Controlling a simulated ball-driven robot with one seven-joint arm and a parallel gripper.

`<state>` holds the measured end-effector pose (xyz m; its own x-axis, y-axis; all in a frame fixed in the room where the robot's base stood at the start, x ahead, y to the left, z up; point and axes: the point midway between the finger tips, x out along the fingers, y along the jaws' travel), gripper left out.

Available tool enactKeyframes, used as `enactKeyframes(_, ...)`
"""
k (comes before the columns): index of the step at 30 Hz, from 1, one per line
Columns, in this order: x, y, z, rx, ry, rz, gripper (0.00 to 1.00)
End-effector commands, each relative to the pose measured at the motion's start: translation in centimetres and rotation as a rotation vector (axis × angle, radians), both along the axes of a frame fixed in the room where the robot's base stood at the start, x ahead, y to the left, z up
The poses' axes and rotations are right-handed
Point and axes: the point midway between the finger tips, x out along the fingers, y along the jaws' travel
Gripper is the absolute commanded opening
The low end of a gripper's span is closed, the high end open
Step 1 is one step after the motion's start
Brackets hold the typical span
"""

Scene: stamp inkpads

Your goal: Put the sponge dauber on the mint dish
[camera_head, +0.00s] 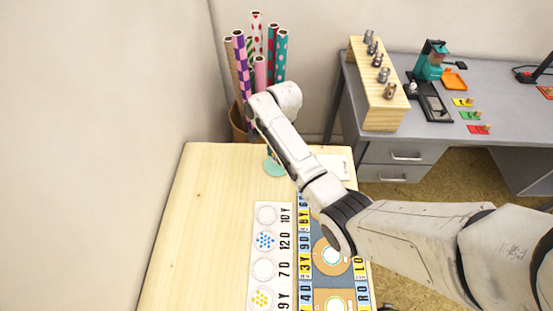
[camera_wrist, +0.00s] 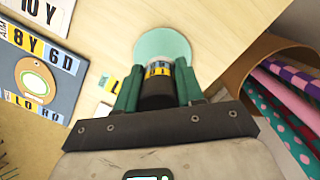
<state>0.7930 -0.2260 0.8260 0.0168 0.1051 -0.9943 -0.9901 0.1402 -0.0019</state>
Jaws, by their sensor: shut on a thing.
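My gripper (camera_wrist: 159,72) is shut on the sponge dauber (camera_wrist: 157,94), a dark cylinder with a yellow and blue band, held between its green fingers. The mint dish (camera_wrist: 163,42) is a round pale green disc on the wooden table, just beyond the dauber's far end in the wrist view. The dauber overlaps the dish's near edge there; I cannot tell whether they touch. In the head view the mint dish (camera_head: 272,168) shows partly beside my forearm near the table's back edge, and my arm hides most of the gripper and dauber.
A brown bin (camera_head: 238,122) of patterned rolls stands behind the table. Printed sheets with letters, numbers and circles (camera_head: 268,268) lie on the table's right side. A white card (camera_head: 340,166) lies near the back right corner. The table's left side (camera_head: 205,220) is clear.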

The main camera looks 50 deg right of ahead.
Motion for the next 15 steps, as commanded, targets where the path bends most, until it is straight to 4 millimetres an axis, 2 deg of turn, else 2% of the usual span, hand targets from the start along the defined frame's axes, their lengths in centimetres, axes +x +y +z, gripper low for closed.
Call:
enactKeyframes(7, 0.1, -0.1, -2.9, -0.001, 0.003, -0.001, 0.15)
enactKeyframes(15, 0.2, 0.0, -3.3, 0.000, 0.000, 0.000, 0.15)
